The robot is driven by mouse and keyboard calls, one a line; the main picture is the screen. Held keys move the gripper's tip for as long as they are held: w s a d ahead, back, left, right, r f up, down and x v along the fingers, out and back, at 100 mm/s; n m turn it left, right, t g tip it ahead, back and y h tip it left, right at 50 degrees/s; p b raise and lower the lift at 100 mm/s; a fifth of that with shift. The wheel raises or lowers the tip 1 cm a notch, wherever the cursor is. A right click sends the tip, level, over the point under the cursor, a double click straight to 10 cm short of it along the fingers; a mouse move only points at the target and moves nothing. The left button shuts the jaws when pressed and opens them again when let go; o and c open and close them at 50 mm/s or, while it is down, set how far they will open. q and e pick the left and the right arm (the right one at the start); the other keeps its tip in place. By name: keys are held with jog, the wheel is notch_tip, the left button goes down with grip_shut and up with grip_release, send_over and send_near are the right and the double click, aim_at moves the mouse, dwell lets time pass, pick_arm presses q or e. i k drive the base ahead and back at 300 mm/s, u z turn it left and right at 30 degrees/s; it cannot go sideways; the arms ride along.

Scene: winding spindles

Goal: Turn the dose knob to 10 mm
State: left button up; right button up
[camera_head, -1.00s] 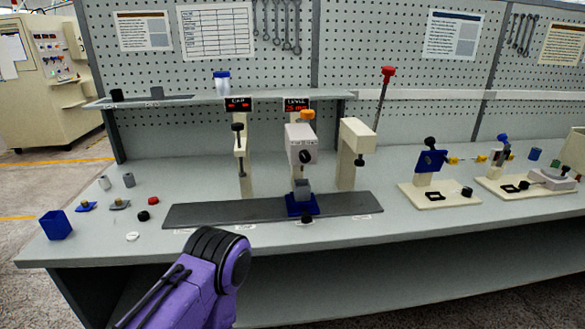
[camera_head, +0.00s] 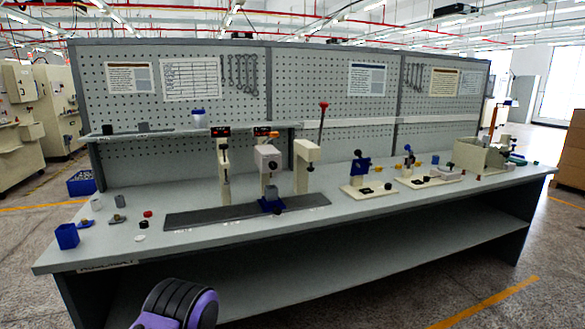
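The dose knob seems to be the dark round knob (camera_head: 272,165) on the front of the pale middle station (camera_head: 267,157); its setting is too small to read. An orange cap (camera_head: 274,134) and a small display (camera_head: 262,131) with reddish text sit above it. A blue fixture (camera_head: 271,206) stands below it on a dark grey strip (camera_head: 200,215). A purple and black part of my arm shows at the bottom, well short of the bench. Neither gripper is in view.
A pale press with a red-topped lever (camera_head: 323,105) stands right of the middle station, and another post station (camera_head: 223,170) stands left. A blue bin (camera_head: 67,236) and small loose parts lie at the bench's left. Fixtures (camera_head: 368,189) stand further right. The front bench edge is clear.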

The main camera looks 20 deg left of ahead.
aim_at(272, 165)
jog(key=z, duration=0.7)
jog(key=i, duration=1.1)
jog(key=u, duration=0.3)
